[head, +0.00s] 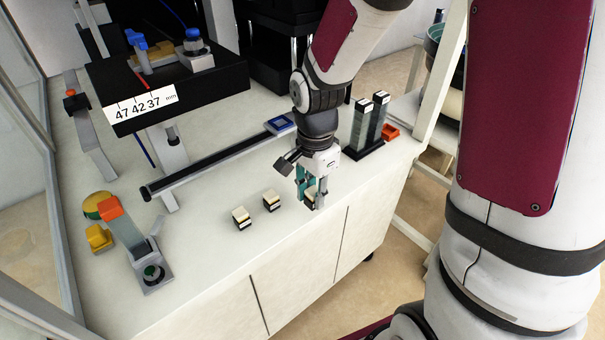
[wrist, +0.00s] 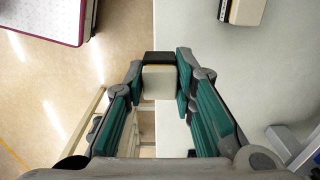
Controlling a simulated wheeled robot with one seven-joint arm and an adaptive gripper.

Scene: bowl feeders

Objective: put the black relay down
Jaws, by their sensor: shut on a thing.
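My gripper (head: 309,193) hangs low over the front edge of the pale bench (head: 215,262), its teal fingers pointing down. In the wrist view, my gripper (wrist: 158,82) is shut on the black relay (wrist: 159,84), a small block with a cream face and a black end. It also shows between the fingertips in the head view (head: 310,199). I cannot tell whether it touches the bench top. Two similar cream-and-black blocks stand on the bench to the left, a nearer one (head: 241,220) and a farther one (head: 271,201).
A black rack with tall upright magazines (head: 368,122) and an orange tray (head: 390,131) stand to the right. A long dark rail (head: 215,163) lies behind. A fixture with a green button (head: 152,274) is at left. Bench top around the blocks is clear.

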